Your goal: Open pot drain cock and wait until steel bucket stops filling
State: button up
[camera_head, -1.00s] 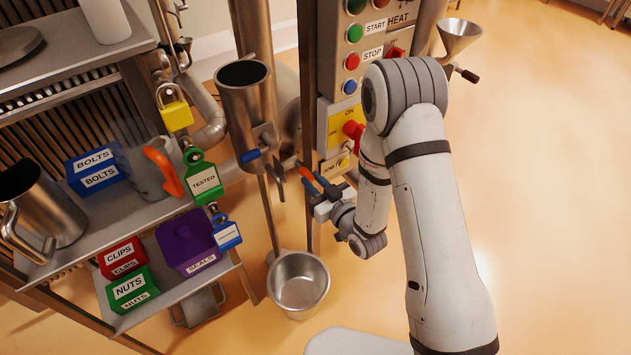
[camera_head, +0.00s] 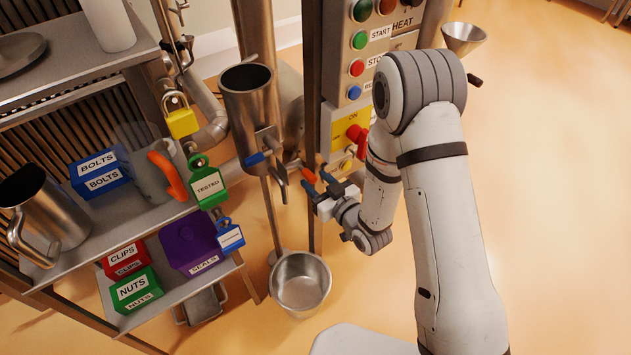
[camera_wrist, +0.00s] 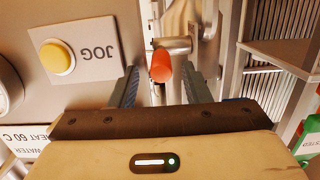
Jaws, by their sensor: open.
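The steel pot (camera_head: 250,110) stands upright left of the control panel, with an open top and dark inside. A steel cock body with a downward spout (camera_head: 281,180) is at its lower side. A short red-orange handle (camera_head: 308,176) is just right of it; in the wrist view this handle (camera_wrist: 160,67) points toward the camera between my fingers, in front of steel pipework. My gripper (camera_head: 315,172) is open around the handle; its fingers (camera_wrist: 160,88) show no clear contact. The steel bucket (camera_head: 300,281) is on the floor below, with no visible contents. No stream shows.
A shelf (camera_head: 205,280) with coloured bins is at left, with a green tag (camera_head: 208,186). Open floor lies right.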

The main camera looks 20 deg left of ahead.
jog(key=v, duration=0.7)
jog(key=shift+s+d, duration=0.25)
jog(key=shift+d, duration=0.05)
